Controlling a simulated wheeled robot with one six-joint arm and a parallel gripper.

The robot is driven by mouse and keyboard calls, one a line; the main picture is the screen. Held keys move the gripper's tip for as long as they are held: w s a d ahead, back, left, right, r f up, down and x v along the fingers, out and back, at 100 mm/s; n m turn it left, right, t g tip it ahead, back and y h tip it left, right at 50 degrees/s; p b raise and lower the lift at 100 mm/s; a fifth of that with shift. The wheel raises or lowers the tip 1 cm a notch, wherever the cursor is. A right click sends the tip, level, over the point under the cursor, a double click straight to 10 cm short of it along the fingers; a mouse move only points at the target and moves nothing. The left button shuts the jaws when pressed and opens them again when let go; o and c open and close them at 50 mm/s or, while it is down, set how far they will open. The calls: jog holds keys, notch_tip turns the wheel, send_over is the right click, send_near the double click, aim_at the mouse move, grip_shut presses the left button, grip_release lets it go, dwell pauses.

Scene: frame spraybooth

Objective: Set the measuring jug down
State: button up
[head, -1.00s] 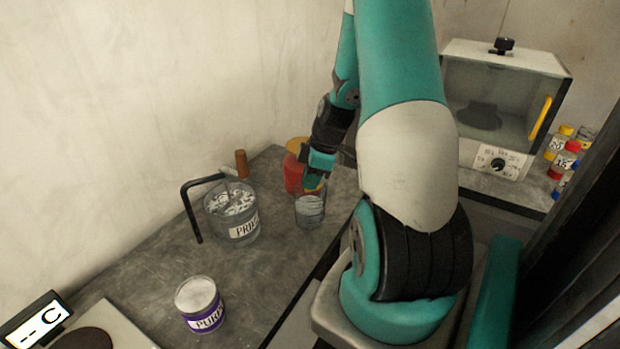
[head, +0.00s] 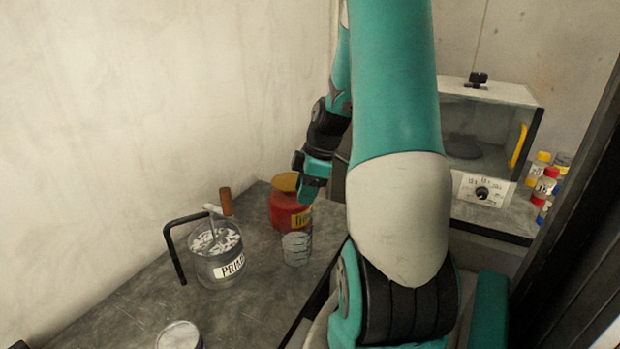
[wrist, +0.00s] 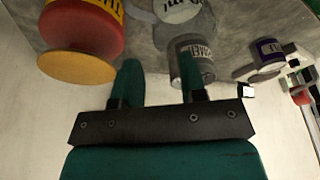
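The measuring jug (head: 297,249), a small clear vessel with marking lines, stands upright on the grey bench (head: 240,318) in the head view. It is just right of the primer pot and in front of the red can. My gripper (head: 309,198) is above the jug, apart from it. In the wrist view my gripper (wrist: 161,78) has its two fingers spread, with nothing held between them. I cannot surely pick out the jug in the wrist view.
The primer pot (head: 229,268) has a stirrer in it and a black bent bar beside it. A red can (head: 287,212) with a yellow lid stands close behind the jug. A purple-labelled tin (wrist: 266,48) is further off. A glass-fronted cabinet (head: 487,135) and small bottles are at right.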

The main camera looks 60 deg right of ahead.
jog(key=v, duration=0.5)
dwell(0.5)
